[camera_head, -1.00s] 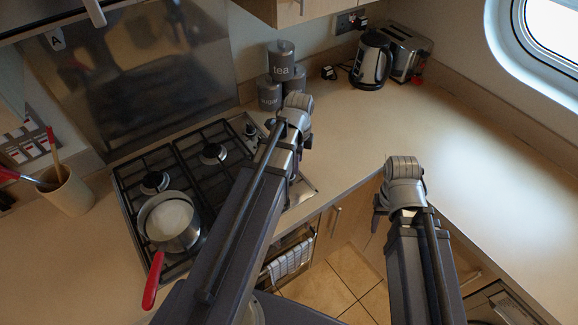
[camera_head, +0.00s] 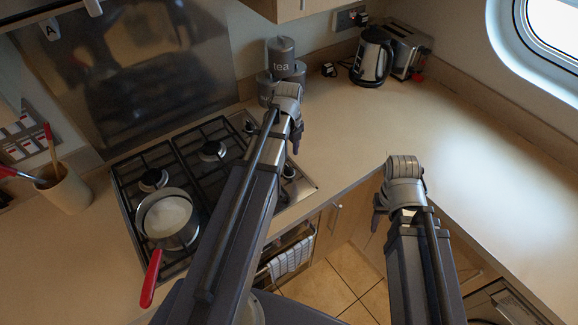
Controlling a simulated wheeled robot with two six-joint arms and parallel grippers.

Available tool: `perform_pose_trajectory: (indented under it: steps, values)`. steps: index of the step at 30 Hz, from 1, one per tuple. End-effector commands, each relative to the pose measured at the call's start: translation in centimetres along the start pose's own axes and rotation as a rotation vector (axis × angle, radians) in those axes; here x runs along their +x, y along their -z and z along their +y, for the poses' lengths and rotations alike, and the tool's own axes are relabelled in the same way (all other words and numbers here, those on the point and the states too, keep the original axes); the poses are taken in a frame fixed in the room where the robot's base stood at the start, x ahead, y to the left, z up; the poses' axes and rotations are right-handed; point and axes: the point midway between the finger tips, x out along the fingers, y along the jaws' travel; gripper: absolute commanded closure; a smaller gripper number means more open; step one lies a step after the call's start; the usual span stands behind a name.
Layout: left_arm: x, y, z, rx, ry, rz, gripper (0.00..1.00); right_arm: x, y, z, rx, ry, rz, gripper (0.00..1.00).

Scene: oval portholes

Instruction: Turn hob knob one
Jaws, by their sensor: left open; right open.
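The hob (camera_head: 185,165) is a steel gas hob with black grates. Its control knobs run down its right side. One dark knob (camera_head: 250,127) shows at the back, and another knob (camera_head: 289,171) shows nearer the front edge. The knobs between them are hidden behind my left arm. I cannot tell which is knob one. My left gripper (camera_head: 296,142) is open and points down over the right side of the hob, above and behind the front knob in the picture; contact cannot be told. My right gripper (camera_head: 378,215) is open and empty in front of the right-hand counter edge.
A pan (camera_head: 172,217) with a red handle (camera_head: 151,278) sits on the hob's front left. Grey canisters (camera_head: 280,65), a kettle (camera_head: 372,57) and a toaster (camera_head: 407,50) stand at the back. A utensil pot (camera_head: 65,188) stands left. The right counter (camera_head: 460,150) is clear.

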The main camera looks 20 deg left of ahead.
Motion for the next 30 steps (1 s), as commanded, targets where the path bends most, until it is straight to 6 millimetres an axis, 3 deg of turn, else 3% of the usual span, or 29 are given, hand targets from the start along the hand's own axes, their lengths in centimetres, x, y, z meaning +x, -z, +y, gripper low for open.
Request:
perform_pose_trajectory:
  steps: [9,15,26,30]
  values:
    - [4.5,0.0,0.0,-0.001,0.000,0.000,0.51,4.5,0.3,-0.4,0.000,0.000,0.000,0.50]
    - [6.4,0.0,0.0,-0.001,0.000,0.000,0.51,6.3,0.4,-0.6,0.001,0.000,0.000,0.50]
    - [6.5,0.0,0.0,-0.001,0.000,0.000,0.51,6.5,0.4,-0.6,0.001,0.000,0.000,0.50]
    - [6.5,0.0,0.0,-0.001,0.000,0.000,0.67,6.5,0.4,-0.6,0.001,0.000,0.000,0.50]
